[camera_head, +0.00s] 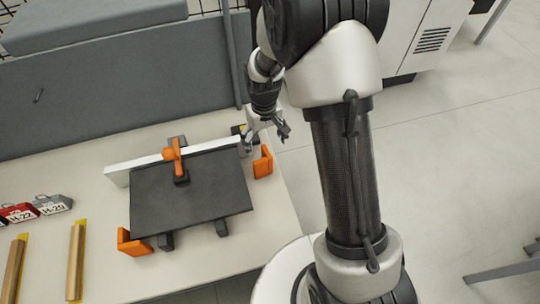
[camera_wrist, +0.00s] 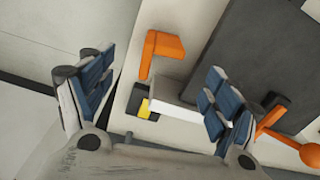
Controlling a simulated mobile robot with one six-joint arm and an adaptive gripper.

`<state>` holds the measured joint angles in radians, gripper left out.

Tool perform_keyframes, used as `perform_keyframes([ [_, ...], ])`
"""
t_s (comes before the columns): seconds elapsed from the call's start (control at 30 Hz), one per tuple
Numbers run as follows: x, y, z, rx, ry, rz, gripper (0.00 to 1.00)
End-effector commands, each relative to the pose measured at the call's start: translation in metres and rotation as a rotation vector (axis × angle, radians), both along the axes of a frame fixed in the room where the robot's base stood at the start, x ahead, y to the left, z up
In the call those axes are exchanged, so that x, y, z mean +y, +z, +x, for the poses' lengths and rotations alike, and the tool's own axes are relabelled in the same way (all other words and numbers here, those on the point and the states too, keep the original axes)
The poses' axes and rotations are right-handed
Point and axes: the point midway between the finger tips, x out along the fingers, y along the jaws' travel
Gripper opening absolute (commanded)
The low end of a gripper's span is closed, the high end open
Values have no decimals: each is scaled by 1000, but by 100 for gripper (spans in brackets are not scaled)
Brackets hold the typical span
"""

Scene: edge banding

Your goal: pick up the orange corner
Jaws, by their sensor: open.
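One orange corner (camera_head: 263,162) stands on the table by the right end of the dark panel (camera_head: 192,192). It also shows in the wrist view (camera_wrist: 163,46), beyond and between my fingertips. A second orange corner (camera_head: 133,243) is at the panel's lower left. My gripper (camera_head: 267,137) is open and empty, near the table's right edge and just behind the right corner in the head view. In the wrist view its blue-padded fingers (camera_wrist: 155,88) are spread wide apart. The gripper does not appear to touch the corner.
A white strip (camera_head: 118,176) lies along the panel's back edge, with an orange-handled clamp (camera_head: 172,153) over it. A black and yellow item (camera_wrist: 146,107) sits near the strip's end. Wooden pieces (camera_head: 76,262) and labelled tags (camera_head: 52,204) lie left. A grey partition (camera_head: 120,80) stands behind.

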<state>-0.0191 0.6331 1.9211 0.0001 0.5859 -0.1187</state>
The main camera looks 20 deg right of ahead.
Motion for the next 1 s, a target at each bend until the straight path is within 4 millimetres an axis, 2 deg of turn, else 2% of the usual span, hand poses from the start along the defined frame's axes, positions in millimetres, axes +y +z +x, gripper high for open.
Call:
perform_keyframes([
  [0.1, 0, -29, -2, 7, 0, 0, 82],
  [0.4, 0, -90, -1, 4, 0, -1, 82],
  [0.73, 3, -116, 1, 3, 0, 0, 82],
  [1.0, 8, -154, 6, 4, 0, -1, 82],
])
